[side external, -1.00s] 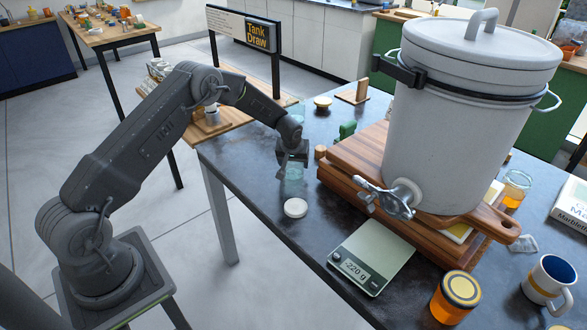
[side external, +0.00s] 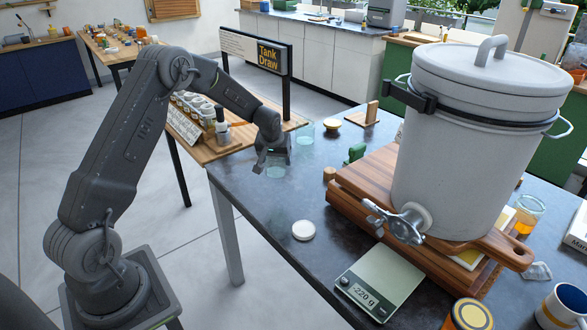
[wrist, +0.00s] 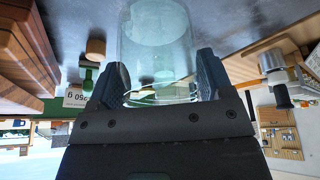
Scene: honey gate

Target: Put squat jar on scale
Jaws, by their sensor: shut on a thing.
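My gripper (side external: 273,160) is shut on a clear glass jar, which I take to be the squat jar (side external: 277,172). It hangs over the left part of the dark table, near its edge. In the wrist view the jar (wrist: 155,40) sits between my two fingers (wrist: 162,70) and looks empty. The scale (side external: 388,272) lies at the front of the table, to the right of my gripper. Its plate is bare and its display reads -220 g.
A white lid (side external: 304,230) lies between my gripper and the scale. A large white tank (side external: 455,150) with a metal tap (side external: 400,223) stands on wooden boards (side external: 345,205) beside the scale. Another clear glass (side external: 304,130) stands behind my gripper. An orange jar (side external: 468,315) is at the front.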

